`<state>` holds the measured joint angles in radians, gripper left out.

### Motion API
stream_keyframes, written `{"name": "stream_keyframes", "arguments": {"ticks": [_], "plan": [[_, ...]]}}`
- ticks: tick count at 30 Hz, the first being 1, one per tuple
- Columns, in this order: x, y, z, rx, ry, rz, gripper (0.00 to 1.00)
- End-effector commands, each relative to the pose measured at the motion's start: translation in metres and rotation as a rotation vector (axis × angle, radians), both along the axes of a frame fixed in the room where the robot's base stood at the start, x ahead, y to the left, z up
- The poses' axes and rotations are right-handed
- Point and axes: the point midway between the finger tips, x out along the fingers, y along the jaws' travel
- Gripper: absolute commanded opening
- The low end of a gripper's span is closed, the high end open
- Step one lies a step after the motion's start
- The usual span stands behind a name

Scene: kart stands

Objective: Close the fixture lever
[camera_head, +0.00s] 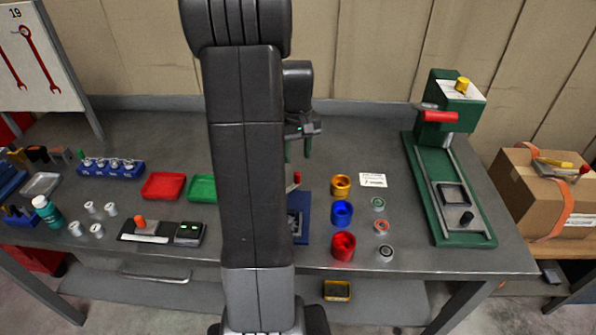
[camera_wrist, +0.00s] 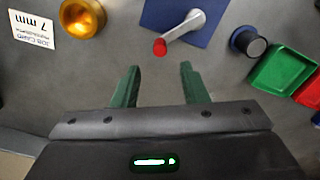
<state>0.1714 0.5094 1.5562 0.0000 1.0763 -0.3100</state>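The fixture has a blue base plate (camera_head: 302,232), partly hidden behind my arm in the head view. It also shows at the top of the wrist view (camera_wrist: 207,30). Its lever (camera_wrist: 185,25) is a silver arm ending in a red knob (camera_wrist: 160,47). The red knob shows just right of my arm in the head view (camera_head: 297,177). My gripper (camera_wrist: 160,84) has two green fingers, apart and with nothing between them. The knob lies ahead of the fingertips in the wrist view, apart from them. In the head view my gripper (camera_head: 298,150) is beyond the knob.
Gold (camera_head: 341,186), blue (camera_head: 342,213) and red cups (camera_head: 343,246) stand right of the fixture, with small rings beside them. A green tray (camera_head: 202,187) and red tray (camera_head: 163,186) lie left. A dark round knob (camera_wrist: 248,41) stands near the plate. A green press (camera_head: 450,195) stands right.

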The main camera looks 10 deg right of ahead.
Motion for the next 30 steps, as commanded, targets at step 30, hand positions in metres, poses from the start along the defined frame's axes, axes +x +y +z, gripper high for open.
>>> {"name": "stream_keyframes", "arguments": {"ticks": [30], "plan": [[0.0,0.0,-0.08,0.0,-0.001,0.0,0.06]]}}
